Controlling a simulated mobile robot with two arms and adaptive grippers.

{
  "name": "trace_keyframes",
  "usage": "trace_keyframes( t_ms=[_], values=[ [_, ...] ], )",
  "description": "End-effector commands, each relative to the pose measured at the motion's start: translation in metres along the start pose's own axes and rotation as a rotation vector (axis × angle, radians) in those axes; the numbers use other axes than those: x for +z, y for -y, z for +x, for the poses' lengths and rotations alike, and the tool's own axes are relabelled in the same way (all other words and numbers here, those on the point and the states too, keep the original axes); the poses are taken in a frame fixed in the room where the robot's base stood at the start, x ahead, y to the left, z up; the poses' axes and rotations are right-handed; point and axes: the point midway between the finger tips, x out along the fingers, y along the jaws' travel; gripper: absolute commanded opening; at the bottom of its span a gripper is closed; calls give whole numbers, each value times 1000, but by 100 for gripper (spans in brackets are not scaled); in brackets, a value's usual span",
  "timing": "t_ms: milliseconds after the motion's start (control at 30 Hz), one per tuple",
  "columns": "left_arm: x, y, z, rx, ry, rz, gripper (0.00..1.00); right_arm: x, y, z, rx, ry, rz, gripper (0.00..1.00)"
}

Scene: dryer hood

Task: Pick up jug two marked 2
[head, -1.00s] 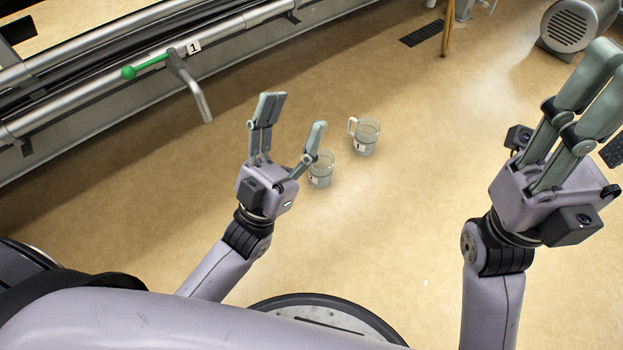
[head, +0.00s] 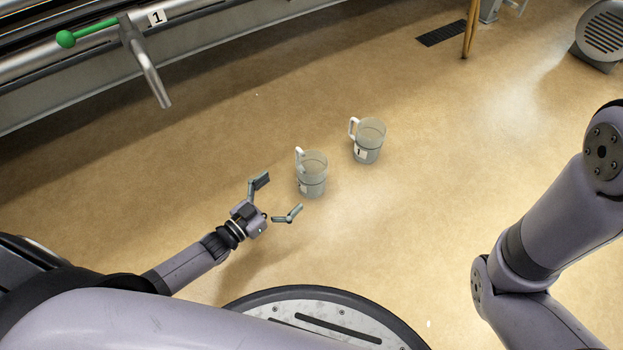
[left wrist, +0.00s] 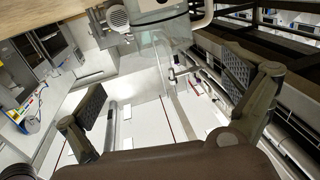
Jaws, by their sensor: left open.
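Two clear jugs with white handles stand upright on the tan floor. The farther jug (head: 370,137) has a white label that seems to read 1. The nearer jug (head: 313,172) has a label at its left side that I cannot read. My left gripper (head: 283,193) is open and empty, just left of and in front of the nearer jug, apart from it, fingers pointing towards it. In the left wrist view a clear jug (left wrist: 158,38) stands beyond the open fingers of my left gripper (left wrist: 165,85), its handle at the upper right. My right gripper is out of view.
A rail with a green-knobbed lever (head: 92,32) and a tag marked 1 (head: 156,17) runs along the upper left. A floor grate (head: 442,34) and a grey motor (head: 603,38) lie at the upper right. The floor around the jugs is clear.

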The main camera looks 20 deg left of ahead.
Motion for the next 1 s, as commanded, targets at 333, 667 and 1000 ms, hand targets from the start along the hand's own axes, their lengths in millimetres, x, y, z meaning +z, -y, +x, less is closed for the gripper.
trace_keyframes(
  t_ms=[333, 667, 1000],
  values=[
    [2, 0, 57, 1, -3, 0, 99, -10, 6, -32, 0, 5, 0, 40],
    [4, 6, 84, 1, -5, 3, 99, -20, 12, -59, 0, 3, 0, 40],
    [0, 7, 112, 0, -1, 0, 99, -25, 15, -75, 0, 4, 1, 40]
  ],
)
